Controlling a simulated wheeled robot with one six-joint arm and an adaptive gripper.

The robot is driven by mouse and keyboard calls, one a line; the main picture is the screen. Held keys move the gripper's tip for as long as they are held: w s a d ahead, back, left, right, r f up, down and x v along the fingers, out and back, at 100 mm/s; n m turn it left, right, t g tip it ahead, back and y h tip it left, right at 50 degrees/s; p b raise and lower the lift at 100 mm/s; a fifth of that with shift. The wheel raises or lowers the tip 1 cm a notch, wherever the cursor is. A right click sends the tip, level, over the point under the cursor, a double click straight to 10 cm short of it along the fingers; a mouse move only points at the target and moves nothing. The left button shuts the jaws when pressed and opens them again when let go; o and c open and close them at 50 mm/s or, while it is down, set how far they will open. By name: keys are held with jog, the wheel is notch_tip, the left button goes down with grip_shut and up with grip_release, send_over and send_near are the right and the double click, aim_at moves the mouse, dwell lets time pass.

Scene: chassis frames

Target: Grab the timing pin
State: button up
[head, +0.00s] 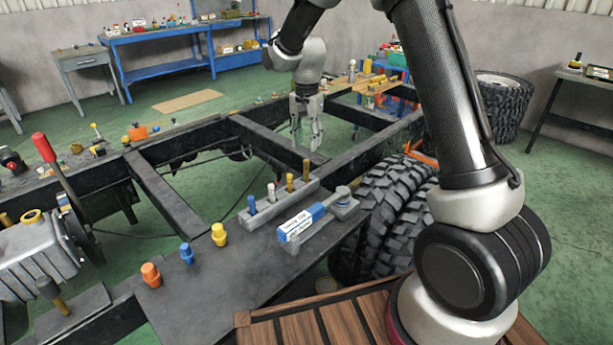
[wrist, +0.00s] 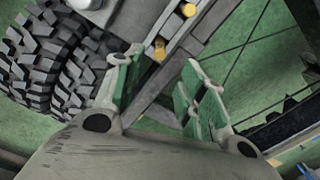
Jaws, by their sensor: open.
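A grey rail block (head: 275,207) on the dark chassis plate holds a row of upright pins: a blue-topped pin (head: 252,204), a grey pin (head: 271,192), a brass pin (head: 290,183) and another brass pin (head: 306,171). I cannot tell by sight which one is the timing pin. My gripper (head: 306,143) is open and empty, pointing down over the chassis frame behind the block, apart from the pins. In the wrist view, two yellow pin tops (wrist: 188,10) (wrist: 159,50) show beyond and between my green-padded fingers (wrist: 160,72).
A blue-and-white labelled tool (head: 305,221) lies right of the block. Yellow (head: 219,235), blue (head: 187,254) and orange (head: 151,275) plugs stand on the front plate. A large tyre (head: 385,205) is right of the frame. Dark chassis beams (head: 165,195) surround open gaps.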

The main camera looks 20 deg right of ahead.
aim_at(306, 160)
jog(key=shift+f+m, duration=0.2)
jog(key=shift+m, duration=0.1)
jog(key=shift+s+f, duration=0.1)
jog(key=shift+f, duration=0.2)
notch_tip(306, 160, down, 7)
jog(key=shift+s+a+r, duration=0.1)
jog(key=shift+s, duration=0.05)
grip_shut()
